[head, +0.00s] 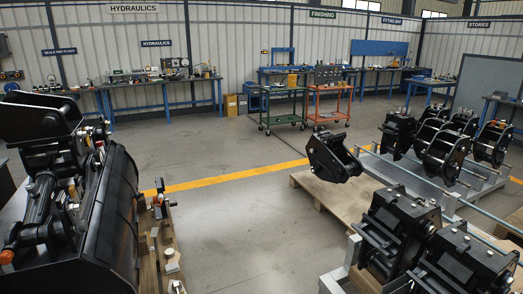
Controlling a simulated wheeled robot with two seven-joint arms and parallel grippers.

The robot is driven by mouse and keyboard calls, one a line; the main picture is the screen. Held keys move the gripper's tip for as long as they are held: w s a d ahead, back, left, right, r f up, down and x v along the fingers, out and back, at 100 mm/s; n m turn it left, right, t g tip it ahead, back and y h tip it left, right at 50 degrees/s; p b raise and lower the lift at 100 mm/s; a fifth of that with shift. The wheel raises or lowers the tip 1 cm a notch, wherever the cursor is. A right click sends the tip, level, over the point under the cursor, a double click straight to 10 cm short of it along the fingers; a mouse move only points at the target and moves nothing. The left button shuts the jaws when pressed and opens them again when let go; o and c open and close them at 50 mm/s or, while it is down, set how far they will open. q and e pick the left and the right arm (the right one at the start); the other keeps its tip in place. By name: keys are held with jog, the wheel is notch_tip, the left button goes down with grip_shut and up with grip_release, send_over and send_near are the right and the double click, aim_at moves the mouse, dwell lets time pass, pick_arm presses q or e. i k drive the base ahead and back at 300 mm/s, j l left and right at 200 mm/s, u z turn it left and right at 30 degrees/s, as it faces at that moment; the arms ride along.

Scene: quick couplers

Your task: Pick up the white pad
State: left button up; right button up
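A small off-white piece (172,263), which may be the white pad, lies on a narrow wooden surface (155,272) just right of the big black bucket (112,225). Other small pale pieces lie close to it, one a little above it and one at the bottom edge of the view. They are too small to tell apart surely. Neither of my grippers shows in the head view.
A black coupler (332,158) sits on a wooden pallet (348,200) at centre right. Several more couplers (440,150) stand on metal frames at the right. A small dark tool (159,200) stands at the wooden surface's far end. The grey floor (235,235) between is clear.

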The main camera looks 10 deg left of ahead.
aim_at(173, 267)
jog(key=i+u, duration=0.15)
jog(key=i, duration=0.3)
jog(key=i+l+u, duration=0.2)
jog(key=i, duration=0.3)
jog(key=i+l+u, duration=0.15)
jog(key=i, duration=0.3)
jog(key=i+l+u, duration=0.2)
jog(key=i, duration=0.25)
